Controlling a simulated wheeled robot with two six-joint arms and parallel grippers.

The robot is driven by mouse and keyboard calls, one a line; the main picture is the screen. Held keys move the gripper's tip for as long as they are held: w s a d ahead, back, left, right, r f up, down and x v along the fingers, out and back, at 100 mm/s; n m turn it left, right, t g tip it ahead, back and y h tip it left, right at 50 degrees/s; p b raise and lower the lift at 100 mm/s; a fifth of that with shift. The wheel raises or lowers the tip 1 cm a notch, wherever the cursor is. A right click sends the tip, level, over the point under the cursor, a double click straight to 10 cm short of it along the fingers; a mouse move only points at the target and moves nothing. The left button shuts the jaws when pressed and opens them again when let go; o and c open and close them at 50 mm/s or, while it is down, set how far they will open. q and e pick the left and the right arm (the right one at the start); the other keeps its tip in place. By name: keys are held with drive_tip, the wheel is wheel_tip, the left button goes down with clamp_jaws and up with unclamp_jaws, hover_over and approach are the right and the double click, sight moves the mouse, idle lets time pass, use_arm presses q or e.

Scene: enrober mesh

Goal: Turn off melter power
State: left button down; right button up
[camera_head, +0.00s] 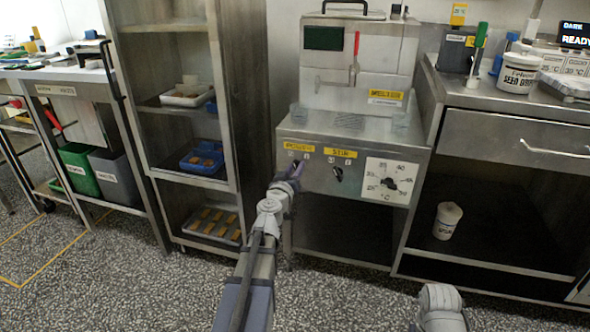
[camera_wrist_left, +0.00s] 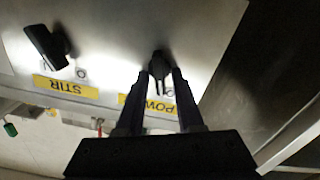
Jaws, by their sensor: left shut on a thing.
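The melter (camera_head: 343,135) is a steel machine with a front panel carrying yellow POWER and STIR labels. My left gripper (camera_head: 296,170) is at the panel under the POWER label (camera_head: 299,147). In the left wrist view, which is upside down, its two dark fingers are shut on the dark power knob (camera_wrist_left: 160,65), one on each side. The fingers hide part of the knob and of its label, so I cannot read its setting. The black STIR knob (camera_head: 337,173) sits to the right and also shows in the wrist view (camera_wrist_left: 47,45). My right gripper is out of view.
A white temperature dial (camera_head: 387,181) is on the panel's right. A steel rack (camera_head: 239,150) with trays stands close on the left. A steel counter (camera_head: 480,100) with a white tub (camera_head: 517,73) stands on the right. Speckled floor lies open in front.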

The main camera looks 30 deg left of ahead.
use_arm(q)
drive_tip(key=shift+n, duration=1.2)
drive_tip(key=c, duration=0.9)
unclamp_jaws()
drive_tip(key=shift+a, duration=0.1)
drive_tip(key=v, duration=0.8)
